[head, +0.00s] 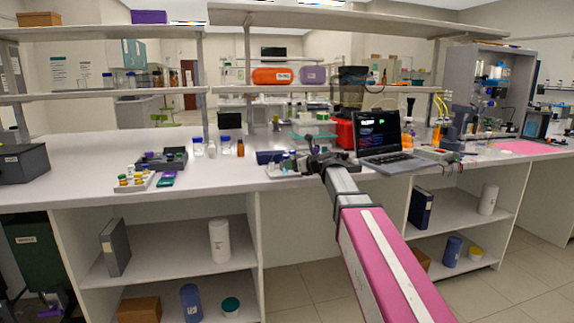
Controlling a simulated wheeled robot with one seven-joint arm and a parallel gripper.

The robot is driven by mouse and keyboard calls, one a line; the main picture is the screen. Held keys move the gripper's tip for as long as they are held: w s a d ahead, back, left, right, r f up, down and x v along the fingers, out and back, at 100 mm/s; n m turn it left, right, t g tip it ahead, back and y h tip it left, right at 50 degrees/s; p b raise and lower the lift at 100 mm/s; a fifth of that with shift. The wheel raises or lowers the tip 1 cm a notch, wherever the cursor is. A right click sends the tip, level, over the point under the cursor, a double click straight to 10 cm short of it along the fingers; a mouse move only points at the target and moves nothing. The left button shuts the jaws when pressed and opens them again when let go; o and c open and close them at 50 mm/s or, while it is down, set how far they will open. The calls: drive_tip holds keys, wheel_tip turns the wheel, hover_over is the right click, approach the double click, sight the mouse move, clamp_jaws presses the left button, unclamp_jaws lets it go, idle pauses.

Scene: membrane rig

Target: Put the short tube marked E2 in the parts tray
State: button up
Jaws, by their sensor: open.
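My arm reaches from the lower right to the bench, and my gripper (312,162) is a small dark shape low over the bench front, just left of the laptop. Its fingers are too small to make out clearly, and I see nothing held. Small pieces with white and blue parts (288,160) stand close to its left, partly hidden by it. No E2 marking can be read, so I cannot tell which piece is the short tube. I cannot tell which container is the parts tray; a dark blue box-like object (268,157) lies left of my gripper.
An open laptop (383,142) stands right of my gripper, with a red box (343,133) behind. Bottles (225,146), a dark rack (163,158) and a pale tray of yellow-capped vials (136,180) stand left. Shelves (395,95) overhang the back.

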drive_tip(key=v, duration=0.8)
drive_tip(key=s+d+f+n+g+h, duration=0.1)
drive_tip(key=s+f+n+g+h, duration=0.2)
drive_tip(key=f, duration=0.5)
drive_tip(key=s+d+f+n+h, duration=0.15)
drive_tip(key=s+f+n, duration=0.3)
drive_tip(key=f, duration=0.45)
drive_tip(key=s+d+f+n+g+h, duration=0.1)
drive_tip(key=s+d+f+n+g, duration=0.15)
drive_tip(key=f+n, duration=0.4)
drive_tip(key=s+d+f+n+g+h, duration=0.2)
drive_tip(key=s+d+f+n+h, duration=0.1)
drive_tip(key=s+f+n, duration=0.3)
drive_tip(key=s+d+f+n+g+h, duration=0.2)
drive_tip(key=s+d+f+n, duration=0.4)
drive_tip(key=s+f, duration=0.4)
drive_tip(key=shift+f+g+h, duration=0.35)
drive_tip(key=shift+f+h, duration=0.4)
drive_tip(key=shift+h, duration=0.1)
